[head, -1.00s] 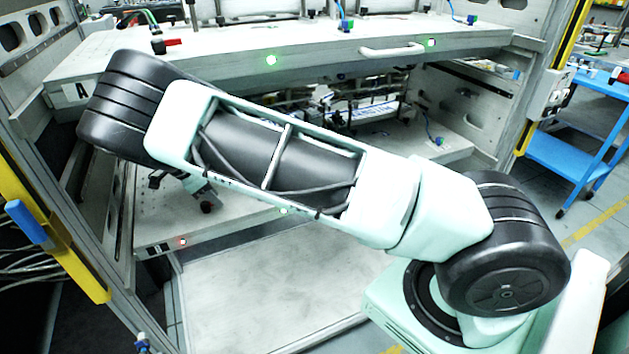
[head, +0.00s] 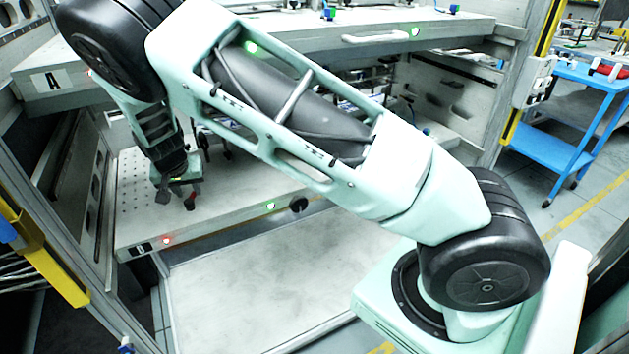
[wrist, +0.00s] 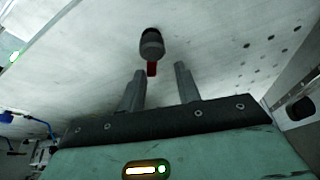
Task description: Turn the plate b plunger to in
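Plate b (head: 225,228) is the pale lower plate, with a dark label (head: 140,247) on its front edge. Its plunger (head: 190,202) is a small black knob with a red tab, near the plate's front left. In the wrist view the plunger (wrist: 152,42) stands just beyond the fingertips, its red tab pointing towards the gap between them. My gripper (head: 176,188) is over the plate beside the plunger. In the wrist view my gripper (wrist: 159,70) is open, its two grey fingers apart with nothing held. Contact with the plunger cannot be made out.
The upper plate (head: 110,75), labelled A, lies above plate b, and my arm crosses in front of both. A frame side with a yellow post (head: 45,265) stands at left. A blue cart (head: 560,140) stands at right. The pale floor panel below (head: 270,290) is clear.

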